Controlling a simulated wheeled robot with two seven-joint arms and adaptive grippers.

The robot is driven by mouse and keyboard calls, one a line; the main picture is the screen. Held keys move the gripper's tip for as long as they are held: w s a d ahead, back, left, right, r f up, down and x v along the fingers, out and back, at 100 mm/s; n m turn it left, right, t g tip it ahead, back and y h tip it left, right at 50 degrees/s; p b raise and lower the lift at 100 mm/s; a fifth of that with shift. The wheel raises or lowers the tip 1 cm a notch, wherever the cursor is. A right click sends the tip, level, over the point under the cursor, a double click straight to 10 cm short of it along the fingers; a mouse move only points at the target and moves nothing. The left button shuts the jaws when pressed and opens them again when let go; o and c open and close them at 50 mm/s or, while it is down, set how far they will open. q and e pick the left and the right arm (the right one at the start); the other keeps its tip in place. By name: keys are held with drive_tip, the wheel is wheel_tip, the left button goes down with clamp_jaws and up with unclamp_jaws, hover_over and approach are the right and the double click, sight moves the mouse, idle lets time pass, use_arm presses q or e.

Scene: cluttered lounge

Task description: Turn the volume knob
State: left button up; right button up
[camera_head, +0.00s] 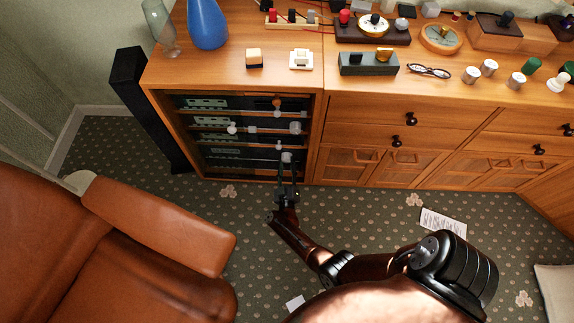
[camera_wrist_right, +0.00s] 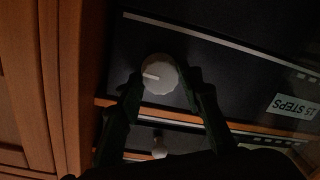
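A pale, scalloped round knob (camera_wrist_right: 160,74) sits on a dark panel in the right wrist view. Its white pointer line points left. My right gripper (camera_wrist_right: 164,78) has one finger on each side of this knob; the fingers are apart, and I cannot tell if they touch it. In the head view the right gripper (camera_head: 287,183) reaches the low part of the equipment rack, just below a pale knob (camera_head: 286,157). No label naming the volume knob is readable. My left gripper is not in view.
The rack sits in a wooden cabinet (camera_head: 235,82) and has other knobs, including a white one (camera_head: 232,128). A black speaker (camera_head: 140,100) stands left of it. A brown leather armchair (camera_head: 110,240) fills the lower left. Carpet is free between chair and cabinet.

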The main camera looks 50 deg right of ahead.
drive_tip(key=o, duration=0.4)
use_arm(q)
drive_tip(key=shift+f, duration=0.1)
